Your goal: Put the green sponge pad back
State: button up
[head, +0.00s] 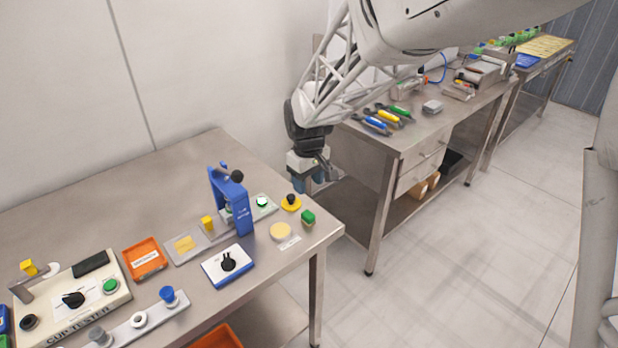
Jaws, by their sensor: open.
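My gripper (318,186), with blue fingertips, hangs above and behind the green block, beyond the table's right edge in the picture. It is open, appears empty, and is apart from the block. The gap between the fingertips is small and hard to see.
A yellow base with a black knob (291,203) stands beside the green block. A blue press (232,198), a white-and-blue box with a black knob (228,264) and an orange tray (146,259) are further left. A second bench with tools (440,120) stands behind.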

dwell(0.3)
jog(key=s+d+r+m+t, duration=0.1)
jog(key=s+d+r+m, duration=0.2)
jog(key=s+d+r, duration=0.5)
jog(key=s+d+r+m+t, duration=0.1)
jog(key=s+d+r+m, duration=0.3)
jog(key=s+d, duration=0.85)
jog(key=s+d+m, duration=0.2)
jog(key=s+d, duration=0.1)
jog(key=s, duration=0.7)
jog(key=shift+r+t, duration=0.15)
jog(key=shift+t, duration=0.15)
